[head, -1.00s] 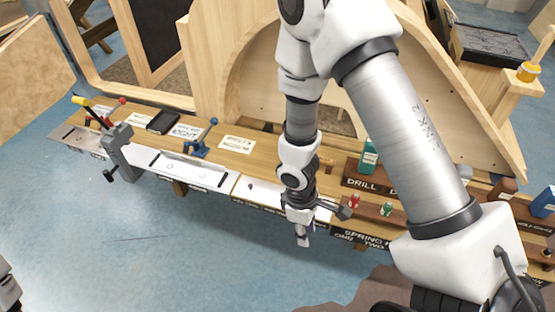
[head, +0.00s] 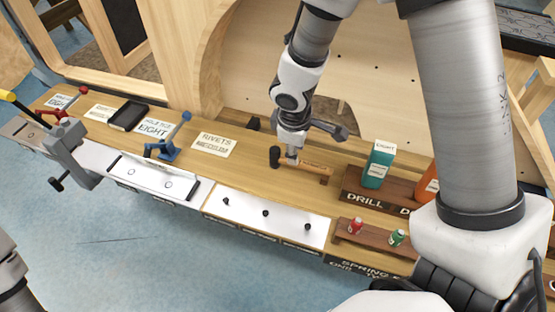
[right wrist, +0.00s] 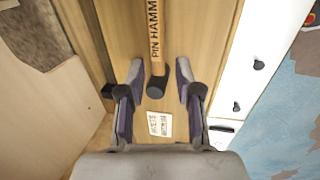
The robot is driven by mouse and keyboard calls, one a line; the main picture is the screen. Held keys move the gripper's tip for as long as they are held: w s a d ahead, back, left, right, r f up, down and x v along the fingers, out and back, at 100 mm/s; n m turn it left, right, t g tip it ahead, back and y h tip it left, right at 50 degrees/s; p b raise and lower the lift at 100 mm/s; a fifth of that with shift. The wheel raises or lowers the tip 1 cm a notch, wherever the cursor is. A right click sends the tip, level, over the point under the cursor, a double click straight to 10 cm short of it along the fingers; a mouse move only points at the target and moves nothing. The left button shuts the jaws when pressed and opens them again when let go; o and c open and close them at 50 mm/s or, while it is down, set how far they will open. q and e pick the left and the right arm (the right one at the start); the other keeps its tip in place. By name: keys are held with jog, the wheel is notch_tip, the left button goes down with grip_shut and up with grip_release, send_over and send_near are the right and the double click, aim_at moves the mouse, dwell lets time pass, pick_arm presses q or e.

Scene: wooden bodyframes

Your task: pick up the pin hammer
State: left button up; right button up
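The pin hammer (head: 312,167) lies on the wooden bench top, its dark head to the left and its wooden handle to the right. In the right wrist view its handle (right wrist: 154,30) reads "PIN HAMM", and the dark head end lies between the fingers. My right gripper (head: 292,157) is over the hammer near its head. The right wrist view shows the gripper (right wrist: 157,75) open, one finger on each side of the hammer, with gaps to both. I cannot tell its exact height over the bench. My left gripper is not in view; only part of my left arm shows at the left edge.
A teal bottle (head: 379,164) stands on a dark drill rack right of the hammer. Small red (head: 355,227) and green bottles stand in front. A white panel with black knobs (head: 265,213) lies along the front edge. A rivets card (head: 213,144) lies left. A curved wooden frame rises behind.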

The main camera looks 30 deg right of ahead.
aim_at(300, 165)
jog(key=b+x, duration=0.1)
jog(key=x, duration=0.1)
jog(key=b+x, duration=0.1)
jog(key=x, duration=0.2)
jog(key=b+x, duration=0.1)
jog(key=x, duration=0.2)
jog(key=shift+w+a, duration=0.15)
jog(key=shift+w, duration=0.25)
jog(key=shift+r, duration=0.1)
grip_shut()
